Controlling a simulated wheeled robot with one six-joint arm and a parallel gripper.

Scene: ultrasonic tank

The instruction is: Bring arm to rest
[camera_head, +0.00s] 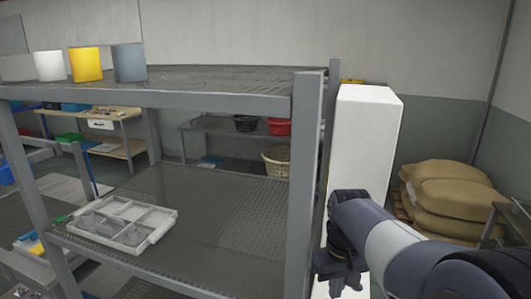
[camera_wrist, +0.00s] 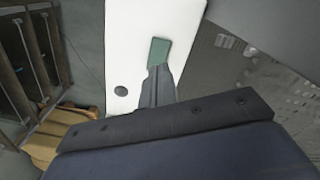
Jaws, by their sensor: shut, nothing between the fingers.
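My arm enters from the lower right in the head view, bent, with my gripper (camera_head: 345,284) hanging down just right of the shelf post, in front of a white upright cabinet (camera_head: 368,135). In the wrist view my gripper (camera_wrist: 160,72) is shut and empty, its fingers together over the white surface (camera_wrist: 120,45). A small green patch (camera_wrist: 159,50) shows at the fingertips; I cannot tell whether it is part of the fingers. The fingertips are hard to make out in the head view.
A grey metal shelf rack (camera_head: 307,150) stands close left of my gripper. It bears white, yellow and grey cups on top and a compartmented tray (camera_head: 165,219) below. Stacked sacks (camera_head: 445,195) lie at the back right. A basket (camera_head: 275,160) stands behind the rack.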

